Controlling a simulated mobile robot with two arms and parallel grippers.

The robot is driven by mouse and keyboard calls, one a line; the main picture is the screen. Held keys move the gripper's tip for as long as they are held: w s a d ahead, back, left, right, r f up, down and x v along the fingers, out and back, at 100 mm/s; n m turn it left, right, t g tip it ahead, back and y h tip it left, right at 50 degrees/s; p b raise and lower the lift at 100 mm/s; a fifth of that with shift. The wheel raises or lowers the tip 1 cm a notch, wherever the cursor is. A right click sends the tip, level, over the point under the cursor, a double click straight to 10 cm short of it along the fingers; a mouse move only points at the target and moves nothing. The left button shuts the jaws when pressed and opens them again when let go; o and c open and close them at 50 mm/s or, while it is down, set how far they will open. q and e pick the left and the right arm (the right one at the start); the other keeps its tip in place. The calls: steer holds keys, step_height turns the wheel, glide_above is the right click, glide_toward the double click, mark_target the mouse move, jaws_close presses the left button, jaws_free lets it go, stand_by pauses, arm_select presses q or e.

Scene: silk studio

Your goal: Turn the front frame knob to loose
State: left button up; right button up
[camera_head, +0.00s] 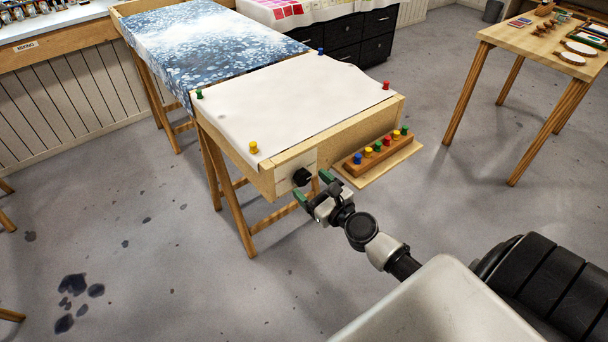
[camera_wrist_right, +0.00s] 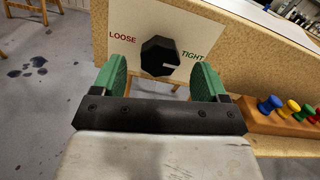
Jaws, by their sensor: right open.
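The front frame knob (camera_head: 301,177) is a black faceted knob on a pale plate (camera_head: 284,172) at the front corner of the wooden frame. In the right wrist view the knob (camera_wrist_right: 160,56) has a pale pointer line directed right, toward the word TIGHT (camera_wrist_right: 192,55). The word LOOSE (camera_wrist_right: 122,37) is printed at its upper left. My right gripper (camera_head: 314,187) is open, its green fingers just in front of the knob. In the right wrist view the fingers of this gripper (camera_wrist_right: 160,78) stand left and right below the knob, apart from it. My left gripper is not in view.
White fabric (camera_head: 300,100) lies on the frame, with coloured pins at its corners. A wooden block (camera_head: 370,160) with several coloured pins sits on a small ledge (camera_head: 385,165) right of the knob. A side table (camera_head: 540,40) stands at the upper right. The floor in front is clear.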

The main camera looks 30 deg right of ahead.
mark_target(305, 180)
steer(key=shift+w+a, duration=0.15)
steer(key=shift+w, duration=1.55)
steer(key=c, duration=0.9)
steer(key=shift+c, duration=0.2)
